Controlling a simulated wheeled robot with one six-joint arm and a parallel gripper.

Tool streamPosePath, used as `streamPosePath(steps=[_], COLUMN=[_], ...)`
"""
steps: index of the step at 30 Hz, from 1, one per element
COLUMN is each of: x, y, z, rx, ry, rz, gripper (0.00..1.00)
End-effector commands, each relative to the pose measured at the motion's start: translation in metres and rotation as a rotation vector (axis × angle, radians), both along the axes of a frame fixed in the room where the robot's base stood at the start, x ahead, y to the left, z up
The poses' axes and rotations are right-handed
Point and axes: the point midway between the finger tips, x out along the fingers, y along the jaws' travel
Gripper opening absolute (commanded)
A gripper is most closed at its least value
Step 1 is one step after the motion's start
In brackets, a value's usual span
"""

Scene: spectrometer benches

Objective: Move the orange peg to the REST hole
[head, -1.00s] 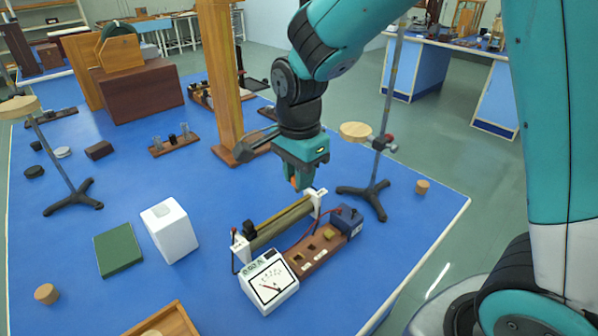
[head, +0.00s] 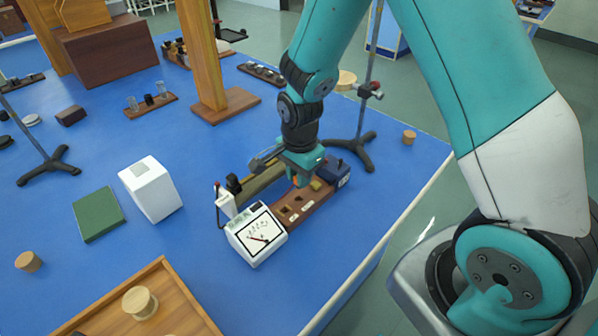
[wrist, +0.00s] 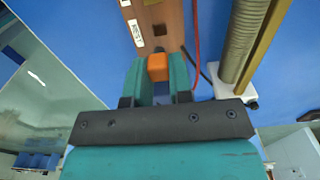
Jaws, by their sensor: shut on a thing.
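My gripper (head: 297,178) is shut on the orange peg (wrist: 157,67), which sits between the two teal fingertips in the wrist view. In the head view only a small orange bit of the peg (head: 296,181) shows below the jaws. The gripper is low over the brown wooden board (head: 315,201). A square dark hole (wrist: 160,30) shows in the board just beyond the peg in the wrist view. White labels stand beside the holes, too small to read surely. The peg's lower end is hidden, so I cannot tell whether it touches the board.
A white meter (head: 257,238) stands at the board's near end and a dark blue box (head: 335,173) at its far end. A long coil (wrist: 242,40) runs beside the board, with a red wire (wrist: 195,45) between. A stand (head: 361,145) rises behind.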

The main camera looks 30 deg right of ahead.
Motion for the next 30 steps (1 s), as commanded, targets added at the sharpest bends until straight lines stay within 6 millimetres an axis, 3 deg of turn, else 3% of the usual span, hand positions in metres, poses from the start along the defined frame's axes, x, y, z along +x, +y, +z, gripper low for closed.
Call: streamPosePath(steps=[21, 30], x=[0.000, 0.000], y=[0.000, 0.000], z=[-0.047, -0.053], rx=[0.000, 0.000], ry=[0.001, 0.000], rz=[0.000, 0.000], gripper=[0.00, 0.00])
